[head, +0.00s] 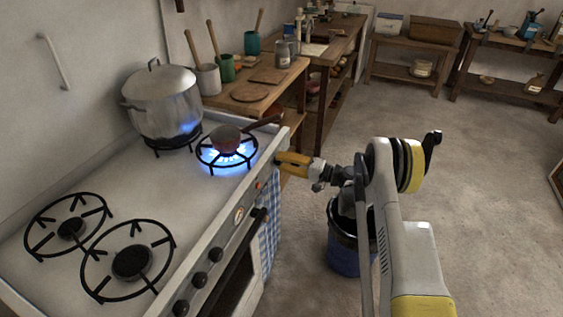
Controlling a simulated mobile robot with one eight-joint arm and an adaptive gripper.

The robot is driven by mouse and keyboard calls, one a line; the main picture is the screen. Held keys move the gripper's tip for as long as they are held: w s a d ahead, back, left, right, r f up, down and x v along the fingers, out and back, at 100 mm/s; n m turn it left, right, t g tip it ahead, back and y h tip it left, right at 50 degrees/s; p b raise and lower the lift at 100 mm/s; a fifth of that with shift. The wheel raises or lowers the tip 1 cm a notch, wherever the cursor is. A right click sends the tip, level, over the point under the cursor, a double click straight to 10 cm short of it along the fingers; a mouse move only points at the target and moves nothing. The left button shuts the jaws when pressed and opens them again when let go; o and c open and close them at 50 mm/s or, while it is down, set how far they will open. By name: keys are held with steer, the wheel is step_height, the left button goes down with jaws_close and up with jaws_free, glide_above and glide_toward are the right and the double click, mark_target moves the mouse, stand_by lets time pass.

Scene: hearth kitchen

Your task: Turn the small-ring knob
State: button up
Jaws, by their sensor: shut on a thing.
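My gripper (281,160), with yellow fingers, is at the far right end of the stove's front panel. It is shut on the small-ring knob, which the fingers hide. The small ring (201,158) at the back right of the picture burns with a blue flame (228,163). A small dark red pan (226,139) with a long handle stands over that flame. Three other dark knobs (216,254) show lower along the front panel, left of a round dial.
A large lidded metal pot (162,103) stands at the back of the stove (125,200). Two empty burners (131,262) are at the near left. A checked blue towel (269,240) hangs on the oven front. A dark blue bin (343,250) stands behind my arm. Floor at the right is clear.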

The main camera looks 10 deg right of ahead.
steer(key=m, duration=1.1)
steer(key=shift+m, duration=0.3)
stand_by(0.3)
steer(key=o, duration=1.2)
steer(key=v, duration=1.2)
